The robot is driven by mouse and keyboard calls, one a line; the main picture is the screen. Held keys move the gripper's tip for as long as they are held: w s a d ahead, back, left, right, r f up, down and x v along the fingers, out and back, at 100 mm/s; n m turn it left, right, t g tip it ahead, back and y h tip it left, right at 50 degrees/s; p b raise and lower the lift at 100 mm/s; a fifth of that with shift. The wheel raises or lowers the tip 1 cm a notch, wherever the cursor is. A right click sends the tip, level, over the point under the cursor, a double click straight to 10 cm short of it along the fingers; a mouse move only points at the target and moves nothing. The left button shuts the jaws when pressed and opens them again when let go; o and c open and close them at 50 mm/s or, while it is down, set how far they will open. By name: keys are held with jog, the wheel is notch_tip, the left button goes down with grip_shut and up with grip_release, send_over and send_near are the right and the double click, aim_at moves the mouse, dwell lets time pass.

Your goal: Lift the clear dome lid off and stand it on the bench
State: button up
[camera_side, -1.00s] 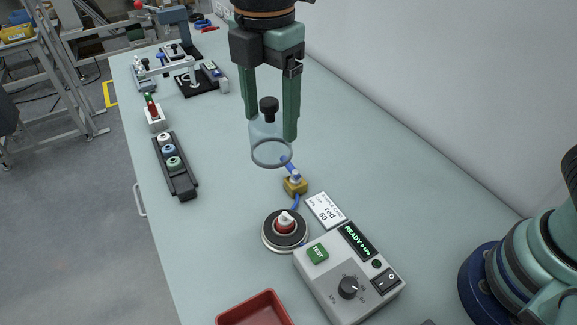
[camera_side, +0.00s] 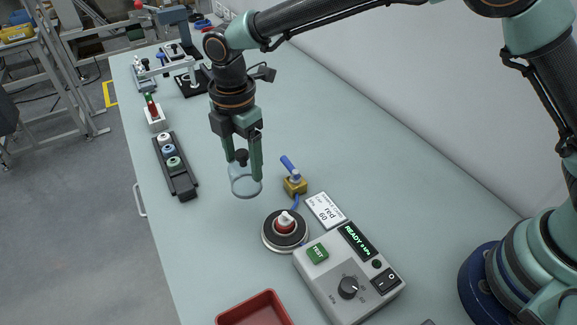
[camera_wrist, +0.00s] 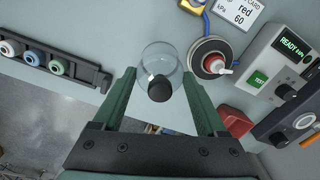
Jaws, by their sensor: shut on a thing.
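The clear dome lid (camera_side: 245,183) with its black knob (camera_side: 241,155) is held upright in my gripper (camera_side: 243,168). The gripper's two green fingers are on either side of the lid. In the wrist view the lid (camera_wrist: 163,60) and its dark knob (camera_wrist: 160,92) lie between my fingers (camera_wrist: 163,85). The lid is off the round black test base (camera_side: 271,238), behind and to the left of it. A red part with a white tip (camera_side: 286,222) stands uncovered on that base. I cannot tell whether the lid's rim touches the bench.
A black rack (camera_side: 181,184) with several coloured caps lies to the left. A yellow block with a blue lever (camera_side: 295,185) stands to the right of the lid. A grey control box (camera_side: 340,295) reading READY and a red tray (camera_side: 253,310) are in front. Bare bench (camera_side: 215,240) surrounds the lid.

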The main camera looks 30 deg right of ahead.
jog(key=shift+f, duration=0.25)
dwell(0.3)
jog(key=shift+f, duration=0.7)
jog(key=shift+f, duration=0.5)
dwell(0.4)
jog(key=shift+f, duration=0.8)
jog(key=shift+f, duration=0.1)
jog(key=shift+f, duration=0.3)
jog(key=shift+f, duration=0.25)
dwell(0.7)
